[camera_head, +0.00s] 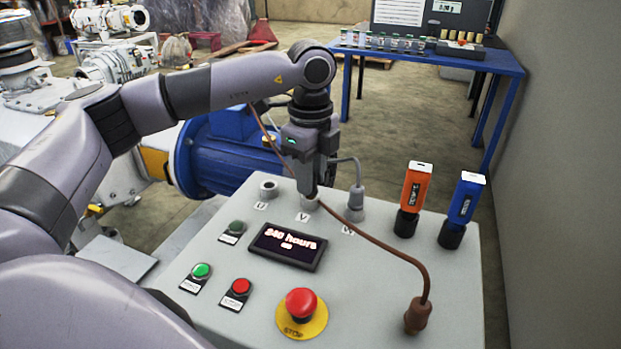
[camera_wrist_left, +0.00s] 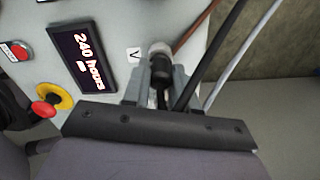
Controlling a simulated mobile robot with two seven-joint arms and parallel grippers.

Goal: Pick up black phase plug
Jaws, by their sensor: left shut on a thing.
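My left gripper (camera_head: 309,188) comes down over the socket marked V on the grey panel. In the left wrist view its fingers (camera_wrist_left: 160,88) are shut on the black phase plug (camera_wrist_left: 160,70). The plug's tip is at the light V socket (camera_wrist_left: 159,48); I cannot tell whether it is seated in it. In the head view the gripper mostly hides the plug. A black cable (camera_wrist_left: 205,65) runs beside the fingers. My right gripper is not in view.
The U socket (camera_head: 268,188) is empty. A grey plug (camera_head: 355,205) stands at W, close to the gripper. Orange (camera_head: 415,190) and blue (camera_head: 464,203) tools stand at the right.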

